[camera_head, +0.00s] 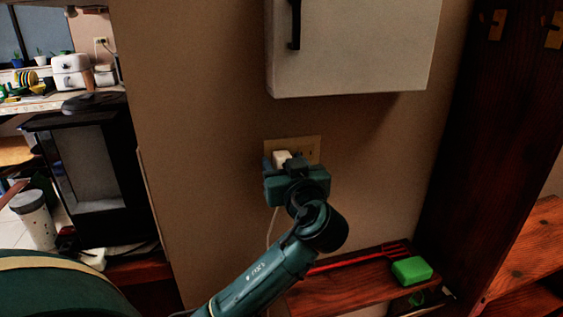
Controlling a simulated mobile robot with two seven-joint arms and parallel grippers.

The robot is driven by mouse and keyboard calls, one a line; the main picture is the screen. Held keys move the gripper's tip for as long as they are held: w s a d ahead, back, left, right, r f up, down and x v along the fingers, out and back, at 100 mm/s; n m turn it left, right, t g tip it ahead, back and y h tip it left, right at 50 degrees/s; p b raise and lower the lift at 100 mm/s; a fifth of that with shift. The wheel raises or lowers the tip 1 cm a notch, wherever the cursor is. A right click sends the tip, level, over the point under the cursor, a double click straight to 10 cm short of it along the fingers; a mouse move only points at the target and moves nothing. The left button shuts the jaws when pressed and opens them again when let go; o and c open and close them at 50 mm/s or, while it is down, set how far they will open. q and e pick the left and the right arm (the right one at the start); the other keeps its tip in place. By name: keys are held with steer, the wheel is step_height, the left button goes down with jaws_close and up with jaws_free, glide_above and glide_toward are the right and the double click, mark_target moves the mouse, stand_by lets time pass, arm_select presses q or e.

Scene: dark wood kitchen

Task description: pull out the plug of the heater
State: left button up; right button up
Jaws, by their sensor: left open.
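A white plug (282,157) sits at the beige wall outlet (312,145), below the white wall cabinet. A pale cord (271,228) hangs down the wall from behind my gripper. My left gripper (284,163) is in front of the outlet with its fingers open around the plug's sides; whether they touch it cannot be told. My gripper body hides the plug's lower part and part of the outlet. I cannot tell which thing is the heater. My right gripper is not in view.
A white cabinet (355,45) hangs just above the outlet. A low reddish wooden shelf (335,291) holds a green block (411,270) and a red tool (355,259). A tall dark wooden panel (480,130) stands right. A black boxy unit (125,170) stands left.

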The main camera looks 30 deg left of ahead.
arm_select(q)
steer(key=shift+c, duration=0.2)
stand_by(0.7)
jaws_close()
stand_by(0.4)
steer(key=v, duration=0.6)
steer(key=shift+b, duration=0.35)
stand_by(0.7)
